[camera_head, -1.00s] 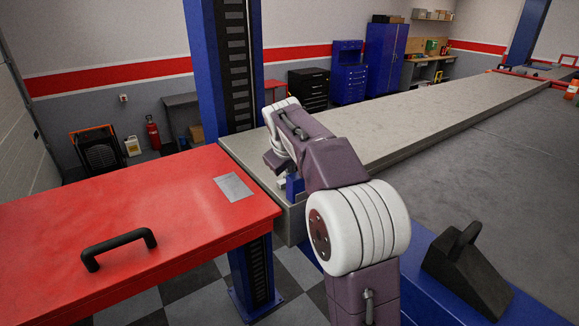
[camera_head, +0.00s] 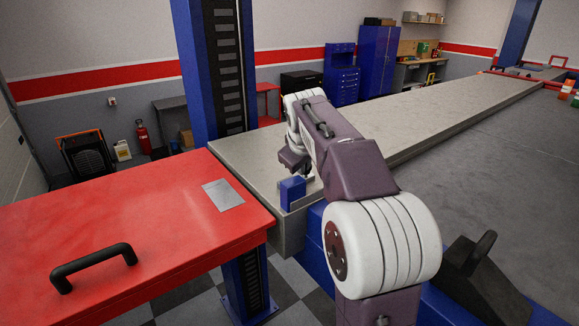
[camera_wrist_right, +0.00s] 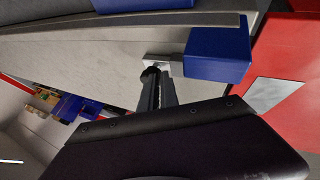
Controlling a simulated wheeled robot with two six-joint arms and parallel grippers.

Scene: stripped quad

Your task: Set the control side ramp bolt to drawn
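The ramp bolt's blue housing (camera_head: 292,192) sits at the near end of the grey ramp (camera_head: 420,115), beside the red table. The blue housing also shows in the right wrist view (camera_wrist_right: 217,55), with a short silver bolt part (camera_wrist_right: 163,63) sticking out of its left side. My right gripper (camera_head: 295,163) is low over the ramp end, just behind the housing. In the wrist view its dark fingers (camera_wrist_right: 155,82) are close together, with their tips at the silver part. Whether they grip it is unclear. My left gripper is out of view.
A red table (camera_head: 120,230) with a black handle (camera_head: 95,265) and a metal plate (camera_head: 222,194) stands at the left. A blue post (camera_head: 208,70) rises behind the ramp end. A black wedge (camera_head: 485,280) lies at the lower right.

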